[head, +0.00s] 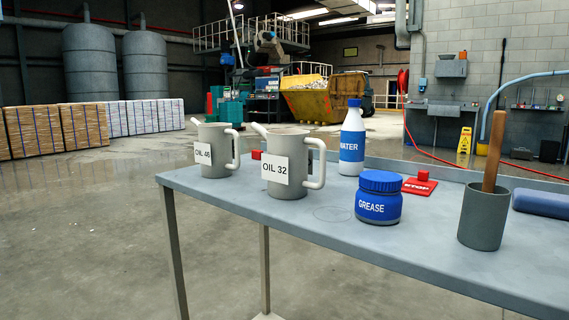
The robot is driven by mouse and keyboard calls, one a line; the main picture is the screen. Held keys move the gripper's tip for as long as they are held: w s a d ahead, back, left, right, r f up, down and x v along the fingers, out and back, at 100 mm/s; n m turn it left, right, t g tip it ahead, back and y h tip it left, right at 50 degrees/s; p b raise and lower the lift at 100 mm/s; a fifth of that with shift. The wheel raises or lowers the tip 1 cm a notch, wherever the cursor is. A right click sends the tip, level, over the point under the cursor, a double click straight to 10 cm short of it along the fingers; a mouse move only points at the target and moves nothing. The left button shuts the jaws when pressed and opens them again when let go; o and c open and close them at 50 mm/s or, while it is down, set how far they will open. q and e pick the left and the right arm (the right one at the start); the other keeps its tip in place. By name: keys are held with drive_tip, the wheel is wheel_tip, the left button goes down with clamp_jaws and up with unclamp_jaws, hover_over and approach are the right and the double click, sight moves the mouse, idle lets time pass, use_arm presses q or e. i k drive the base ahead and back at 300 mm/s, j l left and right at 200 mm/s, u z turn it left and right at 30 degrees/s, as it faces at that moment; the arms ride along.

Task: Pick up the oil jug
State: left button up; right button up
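Two grey oil jugs stand upright on the grey table, each with a spout at the left and a handle at the right. The jug labelled OIL 46 (216,171) is at the table's left end. The jug labelled OIL 32 (288,186) is to its right and nearer to me. Both handles are in clear sight. Neither of my grippers is in the head view, and nothing touches the jugs.
On the table (310,223) stand a WATER bottle (352,140), a blue GREASE tub (378,200), a red STOP sign (419,187), a grey cup (482,216) with a wooden handle, and a blue object (541,202). A small red object (256,154) is partly hidden behind the jugs. Bare floor lies left of the table.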

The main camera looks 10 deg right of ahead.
sight(287, 164)
drive_tip(key=u, duration=3.45)
drive_tip(key=z, duration=3.55)
drive_tip(key=i+l+z, duration=0.1)
drive_tip(key=i+z, duration=0.25)
drive_tip(key=i+l+z, duration=0.1)
drive_tip(key=z, duration=0.25)
drive_tip(key=i, duration=0.1)
